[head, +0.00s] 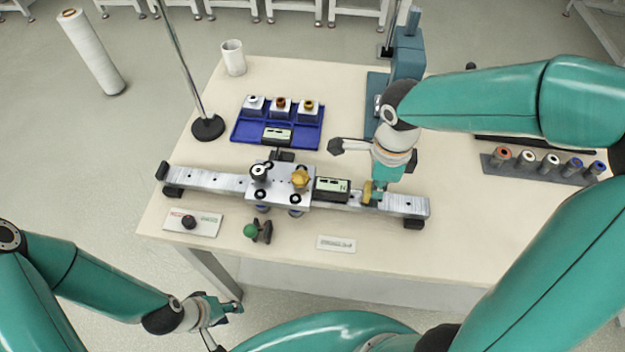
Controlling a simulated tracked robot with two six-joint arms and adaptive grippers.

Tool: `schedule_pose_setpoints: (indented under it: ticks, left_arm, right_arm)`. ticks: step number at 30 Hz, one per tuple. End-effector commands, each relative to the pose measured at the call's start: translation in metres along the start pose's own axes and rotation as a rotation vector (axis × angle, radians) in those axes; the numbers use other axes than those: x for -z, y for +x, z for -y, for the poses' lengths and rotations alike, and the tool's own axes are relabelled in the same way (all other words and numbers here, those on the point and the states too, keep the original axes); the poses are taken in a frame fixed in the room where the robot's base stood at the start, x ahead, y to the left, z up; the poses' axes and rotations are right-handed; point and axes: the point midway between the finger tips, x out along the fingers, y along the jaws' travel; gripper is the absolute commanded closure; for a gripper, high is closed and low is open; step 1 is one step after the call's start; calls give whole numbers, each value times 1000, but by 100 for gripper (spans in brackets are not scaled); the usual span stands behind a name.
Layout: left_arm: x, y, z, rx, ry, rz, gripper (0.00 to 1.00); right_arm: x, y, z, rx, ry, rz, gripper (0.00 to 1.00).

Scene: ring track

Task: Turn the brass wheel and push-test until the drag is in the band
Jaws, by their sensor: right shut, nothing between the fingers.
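A silver carriage plate (279,193) with round rollers sits on a long metal rail (212,180). The brass wheel (300,177) stands on the right part of the carriage. A small display (332,188) is just right of it; its digits are too small to read. My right gripper (373,196) points down at the rail, right of the display and apart from the brass wheel. It is shut with nothing held. A yellowish piece shows at its fingertips. My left gripper (225,311) is low, off the table's front edge, far from the carriage; its finger opening is unclear.
A blue tray (238,135) with several small blocks lies behind the rail. A green-knobbed part (251,231), a label card (337,243) and a panel with a dark knob (193,222) lie in front. A pole stand (207,127) is at left; a rack of rollers (540,168) is at right.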

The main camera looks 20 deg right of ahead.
Motion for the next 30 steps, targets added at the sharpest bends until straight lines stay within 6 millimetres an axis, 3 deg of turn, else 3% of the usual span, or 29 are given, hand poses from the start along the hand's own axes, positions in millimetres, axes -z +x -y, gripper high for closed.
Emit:
schedule_pose_setpoints:
  ticks: [30]
  left_arm:
    - [0, 6, 2, 0, 0, 0, 60]
  right_arm:
    - [-31, 1, 0, -1, -1, -1, 100]
